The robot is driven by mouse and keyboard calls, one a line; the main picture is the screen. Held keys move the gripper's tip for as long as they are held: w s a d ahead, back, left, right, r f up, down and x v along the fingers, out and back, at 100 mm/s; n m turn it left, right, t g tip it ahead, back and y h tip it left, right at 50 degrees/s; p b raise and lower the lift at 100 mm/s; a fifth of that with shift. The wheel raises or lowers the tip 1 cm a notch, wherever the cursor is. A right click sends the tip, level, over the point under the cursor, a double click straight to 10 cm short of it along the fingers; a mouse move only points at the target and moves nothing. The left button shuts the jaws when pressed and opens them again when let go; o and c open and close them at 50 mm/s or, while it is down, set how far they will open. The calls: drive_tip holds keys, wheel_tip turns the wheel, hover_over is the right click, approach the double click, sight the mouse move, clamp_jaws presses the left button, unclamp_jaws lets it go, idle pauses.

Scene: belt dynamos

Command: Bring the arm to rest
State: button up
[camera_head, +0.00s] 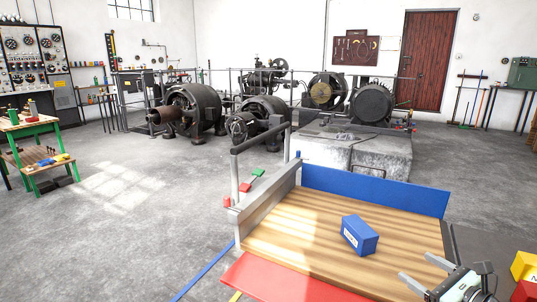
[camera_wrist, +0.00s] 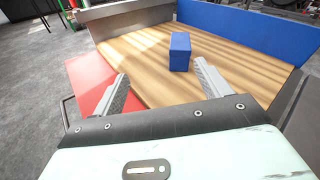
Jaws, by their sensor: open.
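My gripper (camera_head: 426,272) is at the lower right in the head view, above the near right part of a wooden cart bed. In the wrist view its two fingers (camera_wrist: 162,85) are spread wide with nothing between them. A blue box (camera_head: 359,235) with a white label stands on the wooden bed (camera_head: 300,225), apart from the fingers. The blue box also shows in the wrist view (camera_wrist: 180,52), beyond the fingertips.
The cart has a blue board (camera_head: 375,190) at the back, a grey side wall (camera_head: 265,192) with a handrail, and a red panel (camera_head: 285,280) in front. Dynamos (camera_head: 195,107) stand behind.

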drive_tip(key=s+a+f+n+g+b, duration=0.1)
drive_tip(key=a+f+n+g, duration=0.1)
drive_tip(key=n, duration=0.5)
drive_tip(key=s+a+f+n+g+b, duration=0.1)
drive_tip(key=a+f+n+g+b, duration=0.1)
drive_tip(key=a+n+g, duration=0.3)
drive_tip(key=s+a+f+n+g+b, duration=0.1)
drive_tip(key=a+f+n+g, duration=0.1)
drive_tip(key=a+n+g, duration=0.2)
drive_tip(key=shift+a+f+n+h+b, duration=0.2)
drive_tip(key=shift+a+n, duration=0.5)
drive_tip(key=shift+n, duration=0.45)
drive_tip(key=shift+a+f+n+h+b, duration=0.1)
drive_tip(key=shift+a+n+h+b, duration=0.1)
drive_tip(key=shift+a+n, duration=0.7)
drive_tip(key=s+a+r+n+g+h+b, duration=0.2)
drive_tip(key=s+a+r+n, duration=0.35)
drive_tip(key=s+n, duration=0.35)
drive_tip(key=s+a+r+n+g+h+b, duration=0.2)
drive_tip(key=s+a+r+n+b, duration=0.15)
drive_tip(key=s+a+n, duration=0.45)
wheel_tip(320, 180, up, 23)
drive_tip(key=s+d+p, duration=0.1)
drive_tip(key=p, duration=2.2)
drive_tip(key=shift+s+d+n+g+p, duration=0.15)
drive_tip(key=shift+s+n+g+p, duration=0.1)
drive_tip(key=shift+n+g+p, duration=0.1)
